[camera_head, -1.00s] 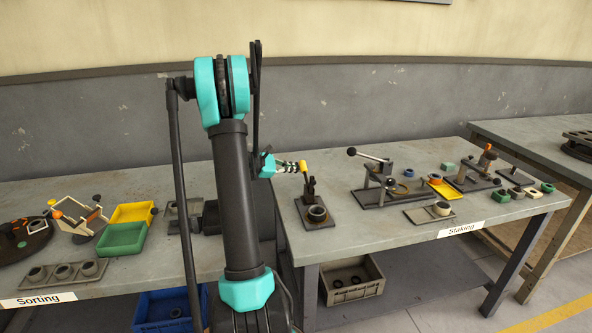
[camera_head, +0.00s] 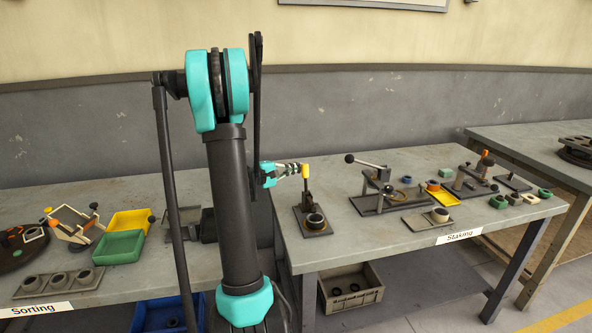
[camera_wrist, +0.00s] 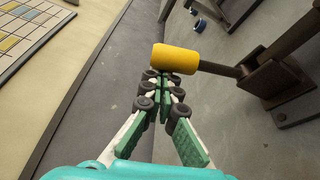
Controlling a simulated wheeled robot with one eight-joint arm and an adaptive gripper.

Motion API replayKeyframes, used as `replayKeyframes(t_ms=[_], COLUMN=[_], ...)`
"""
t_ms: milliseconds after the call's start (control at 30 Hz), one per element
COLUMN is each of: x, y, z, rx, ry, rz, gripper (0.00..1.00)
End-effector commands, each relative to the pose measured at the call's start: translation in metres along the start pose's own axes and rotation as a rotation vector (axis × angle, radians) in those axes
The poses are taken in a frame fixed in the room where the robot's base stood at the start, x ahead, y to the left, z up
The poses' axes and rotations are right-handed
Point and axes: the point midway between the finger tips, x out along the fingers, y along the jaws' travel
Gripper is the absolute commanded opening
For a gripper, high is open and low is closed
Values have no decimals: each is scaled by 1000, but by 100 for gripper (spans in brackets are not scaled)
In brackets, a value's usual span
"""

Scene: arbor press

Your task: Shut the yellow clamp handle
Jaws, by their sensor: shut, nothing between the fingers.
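The yellow clamp handle (camera_head: 305,171) stands up on a dark lever above a small clamp on a base plate (camera_head: 318,232), at the left end of the Staking table. A dark ring part (camera_head: 314,220) sits in front of the clamp's post. In the wrist view the yellow handle (camera_wrist: 175,59) lies across the picture at my fingertips, its lever running right to the clamp bracket (camera_wrist: 275,80). My gripper (camera_head: 297,169) is shut and empty. Its tips (camera_wrist: 160,77) are right by the handle; whether they touch it I cannot tell.
An arbor press (camera_head: 378,190) with a long ball-ended lever stands to the right of the clamp. A block holding a ring (camera_head: 428,222) lies near the front edge. A yellow tray (camera_head: 444,197) and several green parts are further right. The Sorting table (camera_head: 65,293) is on the left.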

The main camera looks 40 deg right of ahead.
Motion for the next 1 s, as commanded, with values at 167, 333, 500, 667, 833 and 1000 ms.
replayKeyframes(t_ms=[167,333,500,667,833,1000], x=[-4,-6,-8,-8,-8,-8], y=[2,2,2,1,1,1], z=[11,18,22,24,25,25], rx=[-5,-7,-7,-8,-8,-8], ry=[0,0,-1,-2,-3,-4], rz=[-2,-2,-2,-3,-3,-3], gripper=[0,0,0,0,0,0])
